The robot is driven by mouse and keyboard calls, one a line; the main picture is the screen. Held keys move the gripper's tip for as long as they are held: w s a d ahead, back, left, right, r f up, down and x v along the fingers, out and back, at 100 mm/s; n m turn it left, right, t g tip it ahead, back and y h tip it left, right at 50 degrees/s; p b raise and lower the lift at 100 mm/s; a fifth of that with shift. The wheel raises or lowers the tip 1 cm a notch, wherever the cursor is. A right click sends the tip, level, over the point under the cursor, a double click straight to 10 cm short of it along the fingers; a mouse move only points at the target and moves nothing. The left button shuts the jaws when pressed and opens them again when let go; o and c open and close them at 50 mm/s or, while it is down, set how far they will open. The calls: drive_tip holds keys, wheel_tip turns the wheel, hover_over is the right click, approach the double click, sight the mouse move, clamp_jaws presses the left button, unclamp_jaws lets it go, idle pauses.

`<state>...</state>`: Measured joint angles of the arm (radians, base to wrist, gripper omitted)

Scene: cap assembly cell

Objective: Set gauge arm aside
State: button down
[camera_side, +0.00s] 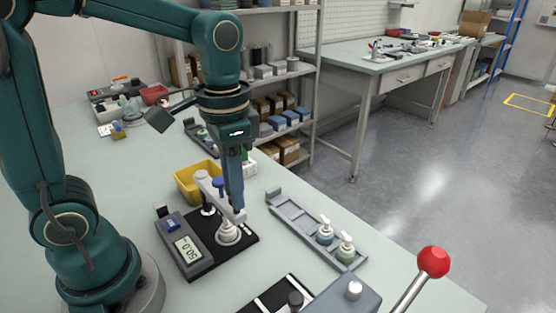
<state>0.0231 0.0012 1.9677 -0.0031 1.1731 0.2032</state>
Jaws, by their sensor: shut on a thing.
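The gauge (188,250) has a dark base and a grey housing whose display seems to read 50.0. Its light grey gauge arm (212,190) slants from a post at the back left down to the front right. A blue knob (218,183) sits near the arm's raised part. A pale round part (228,234) stands on the black plate beneath the arm's front end. My gripper (238,207) points straight down and is shut on the front end of the gauge arm; its fingertips partly hide that end.
A grey slotted tray (290,213) right of the gauge holds two pump-top bottles at its near end. A yellow bin (187,185) stands behind the gauge. A red-knobbed lever (433,262) rises at the front right. The table left of the gauge is clear.

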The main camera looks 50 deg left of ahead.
drive_tip(key=shift+w, duration=0.1)
idle(0.6)
drive_tip(key=w+a+n, duration=1.2)
drive_tip(key=n, duration=0.6)
drive_tip(key=shift+w+a, duration=0.15)
drive_tip(key=shift+a, duration=0.15)
drive_tip(key=shift+a+r, duration=0.1)
drive_tip(key=shift+a, duration=0.05)
idle(0.4)
drive_tip(key=c, duration=1)
unclamp_jaws()
